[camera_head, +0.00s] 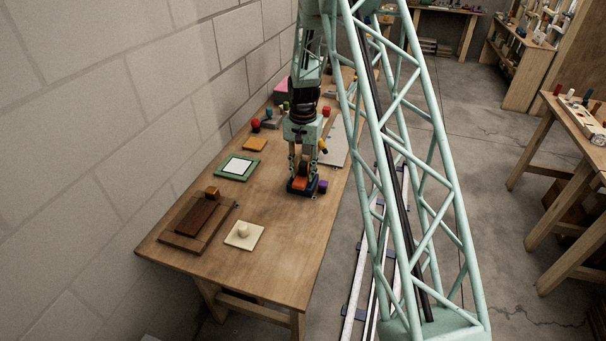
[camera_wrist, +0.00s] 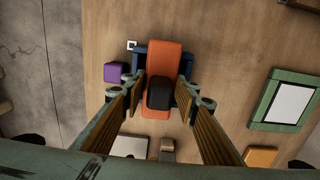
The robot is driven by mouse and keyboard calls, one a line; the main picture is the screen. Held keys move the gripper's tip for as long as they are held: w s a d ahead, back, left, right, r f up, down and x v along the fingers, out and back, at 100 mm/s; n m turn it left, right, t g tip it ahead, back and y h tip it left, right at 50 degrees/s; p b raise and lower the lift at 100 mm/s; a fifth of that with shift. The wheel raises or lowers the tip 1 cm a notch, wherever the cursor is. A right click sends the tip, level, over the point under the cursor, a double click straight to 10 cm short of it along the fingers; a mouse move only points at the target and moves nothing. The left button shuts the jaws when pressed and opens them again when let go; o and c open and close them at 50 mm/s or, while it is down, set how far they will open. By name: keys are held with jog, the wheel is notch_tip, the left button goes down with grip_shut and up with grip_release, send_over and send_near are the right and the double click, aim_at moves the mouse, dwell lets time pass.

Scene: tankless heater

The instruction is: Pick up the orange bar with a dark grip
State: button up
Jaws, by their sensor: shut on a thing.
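The orange bar (camera_wrist: 164,58) with its dark grip (camera_wrist: 160,93) lies between my gripper's fingers in the wrist view. My gripper (camera_wrist: 160,95) is shut on it, one finger at each side of the dark grip. A dark blue holder (camera_wrist: 140,57) shows beneath and around the bar. In the head view, my gripper (camera_head: 303,176) points down over the table, with the orange bar (camera_head: 300,184) low between its fingers, at the blue holder (camera_head: 291,187). I cannot tell whether the bar touches the holder.
A purple block (camera_wrist: 118,72) is close beside the holder. A green-framed white panel (camera_head: 237,167), an orange block (camera_head: 255,144), a cream plate with a knob (camera_head: 244,235) and a brown stepped board (camera_head: 196,219) lie on the wooden table (camera_head: 281,263). A block wall (camera_head: 110,150) borders the table's left side.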

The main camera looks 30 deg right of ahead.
aim_at(303, 163)
jog(key=shift+r, duration=0.15)
jog(key=shift+r, duration=1.65)
jog(key=s+a+r, duration=0.1)
jog(key=s+a, duration=0.3)
jog(key=s, duration=1.1)
jog(key=shift+s+a+r+p, duration=0.2)
jog(key=shift+p, duration=0.15)
jog(key=shift+w, duration=0.1)
